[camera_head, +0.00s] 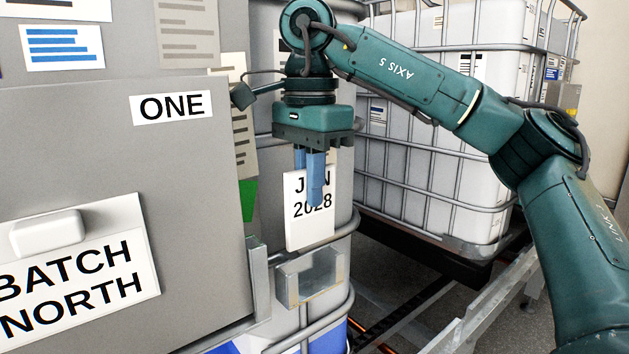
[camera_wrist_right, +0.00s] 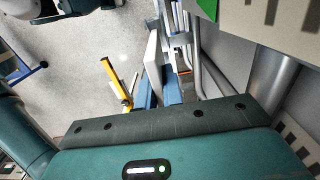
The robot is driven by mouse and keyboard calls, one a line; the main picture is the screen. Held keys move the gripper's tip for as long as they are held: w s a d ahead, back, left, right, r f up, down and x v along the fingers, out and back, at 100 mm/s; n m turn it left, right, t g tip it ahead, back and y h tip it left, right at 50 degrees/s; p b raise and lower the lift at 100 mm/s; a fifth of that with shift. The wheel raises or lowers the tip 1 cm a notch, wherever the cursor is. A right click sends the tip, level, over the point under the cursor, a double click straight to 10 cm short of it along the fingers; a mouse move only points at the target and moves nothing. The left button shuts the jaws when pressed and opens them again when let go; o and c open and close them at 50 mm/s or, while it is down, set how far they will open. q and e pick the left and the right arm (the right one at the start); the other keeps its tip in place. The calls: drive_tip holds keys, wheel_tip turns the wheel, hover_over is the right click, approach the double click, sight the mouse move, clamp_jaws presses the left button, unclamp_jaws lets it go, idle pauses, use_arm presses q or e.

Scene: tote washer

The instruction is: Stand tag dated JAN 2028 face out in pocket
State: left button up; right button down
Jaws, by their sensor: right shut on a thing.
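The white tag (camera_head: 308,232) reads JAN 2028 in black, with the print facing the head camera. It hangs upright, slightly tilted. My right gripper (camera_head: 315,190) points down and is shut on its upper part; a blue finger covers part of the lettering. In the right wrist view the tag (camera_wrist_right: 153,62) shows nearly edge-on between the blue fingers (camera_wrist_right: 160,92). The grey metal pocket (camera_head: 290,286) is on the caged tank just below the tag. The tag's lower edge is close above the pocket; I cannot tell whether they touch. My left gripper is not in view.
A grey panel (camera_head: 120,170) with ONE and BATCH NORTH signs stands close on the left. The caged white tank (camera_head: 343,180) is behind the tag, with tube rails around the pocket. Another caged tank (camera_head: 430,150) stands behind right. Conveyor rails (camera_head: 480,310) run lower right.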

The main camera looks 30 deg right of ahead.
drive_tip(key=shift+a+f, duration=0.15)
drive_tip(key=shift+a, duration=0.1)
drive_tip(key=shift+s+f, duration=0.1)
drive_tip(key=shift+f, duration=0.05)
drive_tip(key=shift+f+b, duration=0.3)
drive_tip(key=shift+f, duration=0.45)
drive_tip(key=shift+f+b, duration=0.5)
drive_tip(key=shift+f, duration=0.2)
drive_tip(key=shift+a, duration=0.75)
drive_tip(key=shift+d, duration=0.25)
